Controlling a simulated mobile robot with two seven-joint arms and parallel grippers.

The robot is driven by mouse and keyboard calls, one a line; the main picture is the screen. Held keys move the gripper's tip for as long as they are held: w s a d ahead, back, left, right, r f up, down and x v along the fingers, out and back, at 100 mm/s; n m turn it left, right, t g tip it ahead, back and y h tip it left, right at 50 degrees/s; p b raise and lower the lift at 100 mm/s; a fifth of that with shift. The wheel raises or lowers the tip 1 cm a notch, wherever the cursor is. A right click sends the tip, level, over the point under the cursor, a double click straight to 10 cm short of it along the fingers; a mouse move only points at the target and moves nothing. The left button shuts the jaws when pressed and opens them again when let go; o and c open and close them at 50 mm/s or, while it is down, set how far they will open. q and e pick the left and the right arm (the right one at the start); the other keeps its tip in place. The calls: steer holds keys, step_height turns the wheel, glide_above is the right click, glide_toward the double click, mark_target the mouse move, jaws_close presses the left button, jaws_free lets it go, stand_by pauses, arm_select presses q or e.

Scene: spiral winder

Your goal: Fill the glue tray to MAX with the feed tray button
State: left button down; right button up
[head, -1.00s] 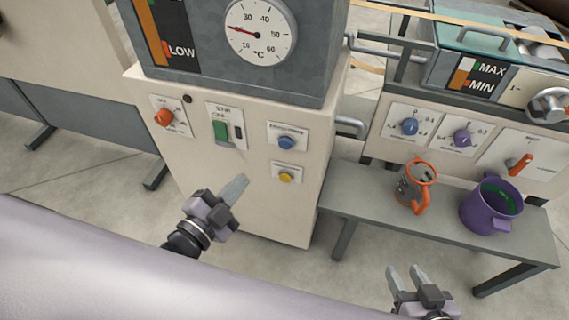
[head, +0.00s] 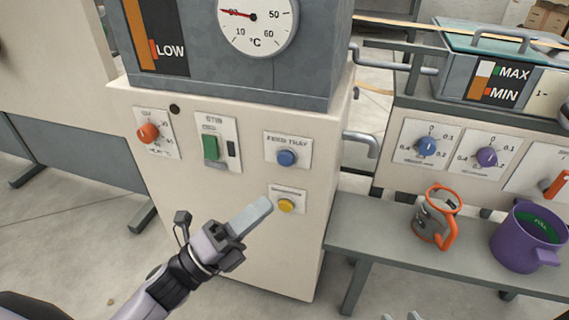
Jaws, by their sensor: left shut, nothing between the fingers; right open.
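The blue feed tray button (head: 287,158) is on the cream front panel of the heated tank cabinet, under a label reading FEED TRAY. Only the tips of my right gripper (head: 388,317) show at the bottom edge.
The yellow button (head: 286,206) is below the blue one. A green switch (head: 211,147) and an orange knob (head: 148,133) are to the left. An orange-handled pot (head: 433,222) and a purple bucket (head: 525,238) stand on the grey bench (head: 385,244) to the right.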

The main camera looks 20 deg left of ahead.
mark_target(285, 159)
arm_select(q)
steer(key=shift+w, duration=0.1)
steer(key=w+b, duration=0.2)
steer(key=w, duration=0.6)
steer(key=shift+w+d, duration=0.15)
steer(key=shift+w, duration=0.15)
arm_select(e)
steer(key=shift+w+a+f+m+y, duration=0.2)
steer(key=shift+a+y, duration=0.1)
steer(key=shift+a, duration=0.2)
steer(key=shift+w+a+f+m+y, duration=0.15)
steer(key=shift+a+y, duration=0.15)
steer(key=shift+a, duration=0.15)
steer(key=shift+r, duration=0.15)
steer(key=shift+s+f, duration=0.15)
steer(key=shift+f, duration=0.1)
steer(key=shift+r, duration=0.1)
stand_by(0.4)
arm_select(q)
steer(key=shift+b, duration=0.3)
steer(key=shift+w, duration=0.4)
arm_select(e)
steer(key=shift+w, duration=0.2)
